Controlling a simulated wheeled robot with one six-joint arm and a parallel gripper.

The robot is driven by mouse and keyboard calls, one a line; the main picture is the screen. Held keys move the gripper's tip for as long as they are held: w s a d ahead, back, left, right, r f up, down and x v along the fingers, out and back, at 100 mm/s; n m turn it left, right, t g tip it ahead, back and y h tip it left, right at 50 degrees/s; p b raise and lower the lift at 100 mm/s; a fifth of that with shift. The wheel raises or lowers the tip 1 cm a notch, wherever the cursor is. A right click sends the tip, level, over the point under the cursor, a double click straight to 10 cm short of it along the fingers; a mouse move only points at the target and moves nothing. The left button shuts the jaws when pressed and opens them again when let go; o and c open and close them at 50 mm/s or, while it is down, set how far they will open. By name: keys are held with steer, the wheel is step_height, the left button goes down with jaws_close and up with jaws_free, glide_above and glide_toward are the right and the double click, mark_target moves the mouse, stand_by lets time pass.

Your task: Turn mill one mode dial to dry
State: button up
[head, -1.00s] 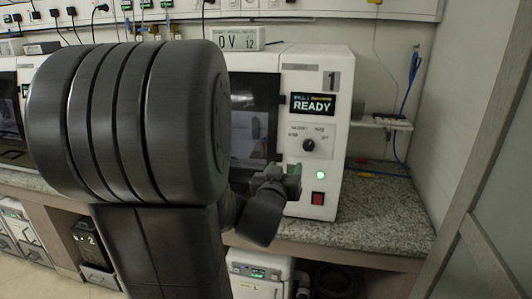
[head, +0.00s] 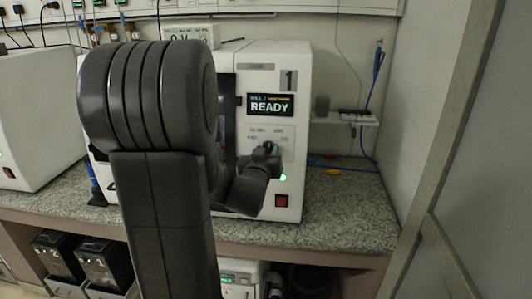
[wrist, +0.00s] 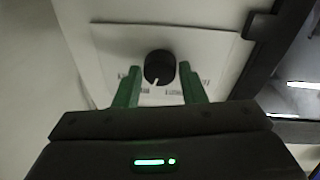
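Mill one (head: 260,62) is a white machine marked 1 on the granite counter, with a display reading READY. Its mode dial (wrist: 159,67) is a round black knob with a white pointer line on a pale label plate. In the wrist view the pointer aims toward the gripper, slightly left. My gripper (wrist: 160,88) is open, its two green fingers apart, with the dial between and just beyond the tips. Contact with the dial is not visible. In the head view my gripper (head: 268,150) covers most of the dial. The label words are too small to read clearly.
A green light (head: 283,177) and a red switch (head: 281,201) sit below the dial on the front panel. A dark door window frame (wrist: 262,60) lies beside the label plate. A grey door (head: 445,170) stands at the right. Bare granite counter (head: 350,205) lies right of the mill.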

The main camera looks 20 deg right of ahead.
steer(key=c, duration=0.5)
steer(key=m+b, duration=0.3)
steer(key=shift+m+g+h, duration=0.3)
steer(key=shift+m+g, duration=0.1)
steer(key=shift+r+m+g, duration=0.1)
steer(key=shift+m+g, duration=0.3)
steer(key=shift+m, duration=2)
steer(key=o, duration=1)
steer(key=shift+a, duration=0.15)
